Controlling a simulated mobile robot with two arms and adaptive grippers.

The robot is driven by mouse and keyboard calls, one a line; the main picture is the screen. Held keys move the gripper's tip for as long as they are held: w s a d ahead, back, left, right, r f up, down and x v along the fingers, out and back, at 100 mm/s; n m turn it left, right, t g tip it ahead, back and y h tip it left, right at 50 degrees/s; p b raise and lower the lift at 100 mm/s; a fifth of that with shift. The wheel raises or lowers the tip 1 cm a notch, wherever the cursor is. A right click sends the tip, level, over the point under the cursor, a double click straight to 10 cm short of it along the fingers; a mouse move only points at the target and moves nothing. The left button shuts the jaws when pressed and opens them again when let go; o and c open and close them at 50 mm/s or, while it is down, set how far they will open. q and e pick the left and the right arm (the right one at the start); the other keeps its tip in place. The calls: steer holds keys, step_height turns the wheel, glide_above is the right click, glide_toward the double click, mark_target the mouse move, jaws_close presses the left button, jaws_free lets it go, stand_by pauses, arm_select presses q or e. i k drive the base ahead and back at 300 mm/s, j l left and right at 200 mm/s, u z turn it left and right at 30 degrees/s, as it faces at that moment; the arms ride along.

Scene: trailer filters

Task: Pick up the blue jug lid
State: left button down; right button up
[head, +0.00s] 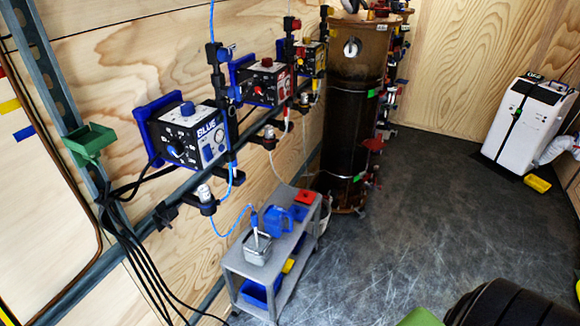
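A small flat blue piece (298,212), which looks like the blue jug lid, lies on the top of a grey cart (283,245). It is just right of a blue jug (278,221) and in front of a flat red piece (305,197). It is too small to make out its details. A metal container (257,248) stands at the cart's near end, with a blue-topped probe on a blue hose in it. Neither of my grippers is in view.
The cart's lower shelf holds a blue bin (262,291) and a yellow item (288,265). Wall-mounted control boxes, including one marked BLUE (190,135), and a tall dark cylinder (355,125) stand behind. The dark floor (420,220) right of the cart is clear.

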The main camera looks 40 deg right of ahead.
mark_target(299, 213)
steer(key=z, duration=1.2)
